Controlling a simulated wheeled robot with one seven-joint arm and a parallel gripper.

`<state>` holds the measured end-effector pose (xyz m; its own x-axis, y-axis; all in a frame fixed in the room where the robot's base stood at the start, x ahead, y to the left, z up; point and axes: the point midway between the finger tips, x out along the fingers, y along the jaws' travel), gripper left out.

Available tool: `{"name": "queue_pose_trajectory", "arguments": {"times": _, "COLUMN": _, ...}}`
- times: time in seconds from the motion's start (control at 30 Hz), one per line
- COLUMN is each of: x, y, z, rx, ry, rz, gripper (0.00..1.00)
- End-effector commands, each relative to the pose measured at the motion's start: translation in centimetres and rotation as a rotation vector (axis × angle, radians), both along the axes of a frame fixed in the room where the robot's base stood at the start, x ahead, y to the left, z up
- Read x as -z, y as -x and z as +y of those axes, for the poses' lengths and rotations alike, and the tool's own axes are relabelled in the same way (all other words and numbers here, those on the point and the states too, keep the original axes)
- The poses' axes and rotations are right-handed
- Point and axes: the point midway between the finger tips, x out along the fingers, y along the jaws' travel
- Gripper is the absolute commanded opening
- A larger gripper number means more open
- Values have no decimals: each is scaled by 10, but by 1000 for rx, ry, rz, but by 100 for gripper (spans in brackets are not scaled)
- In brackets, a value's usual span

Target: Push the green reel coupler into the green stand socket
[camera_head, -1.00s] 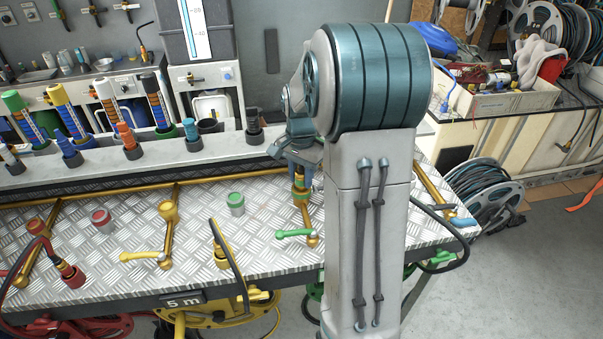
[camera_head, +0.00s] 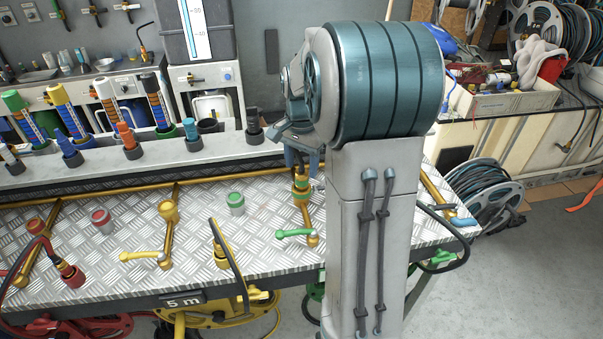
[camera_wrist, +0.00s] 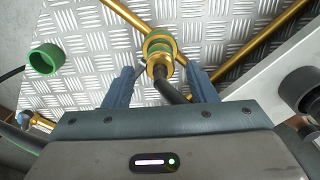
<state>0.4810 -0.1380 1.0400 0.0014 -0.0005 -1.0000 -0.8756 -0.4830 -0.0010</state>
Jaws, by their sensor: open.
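The brass green-banded coupler (camera_wrist: 160,69), with a dark hose at its rear, shows between my fingers in the wrist view. It lines up with the green-ringed brass stand socket (camera_wrist: 157,41), and the two look joined; how deep it sits I cannot tell. In the head view, the socket (camera_head: 301,187) stands upright on the table's brass pipe, with the coupler (camera_head: 301,172) at its top, partly hidden by my gripper. My gripper (camera_wrist: 160,84) is open, with one finger on each side of the coupler and visible gaps. It also shows above the stand in the head view (camera_head: 302,160).
A green-topped cap (camera_head: 236,203) stands left of the stand. A green-handled valve (camera_head: 296,233) is in front. Yellow (camera_head: 168,211) and red (camera_head: 36,226) stands are farther left. A rack of tools (camera_head: 130,145) lines the back.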

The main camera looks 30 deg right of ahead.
Motion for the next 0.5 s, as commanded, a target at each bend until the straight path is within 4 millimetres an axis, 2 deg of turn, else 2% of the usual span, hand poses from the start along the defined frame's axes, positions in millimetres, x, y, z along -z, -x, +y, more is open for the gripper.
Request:
{"name": "queue_pose_trajectory", "arguments": {"times": 0.03, "x": -12, "y": -1, "z": 0, "rx": -1, "ry": 2, "rz": -5, "gripper": 51}}
{"name": "queue_pose_trajectory", "arguments": {"times": 0.2, "x": -48, "y": -1, "z": 0, "rx": -1, "ry": 1, "rz": -4, "gripper": 51}}
{"name": "queue_pose_trajectory", "arguments": {"times": 0.3, "x": -64, "y": -1, "z": 0, "rx": -1, "ry": 1, "rz": -3, "gripper": 51}}
{"name": "queue_pose_trajectory", "arguments": {"times": 0.5, "x": -80, "y": 2, "z": 2, "rx": -11, "ry": 1, "rz": -2, "gripper": 51}}
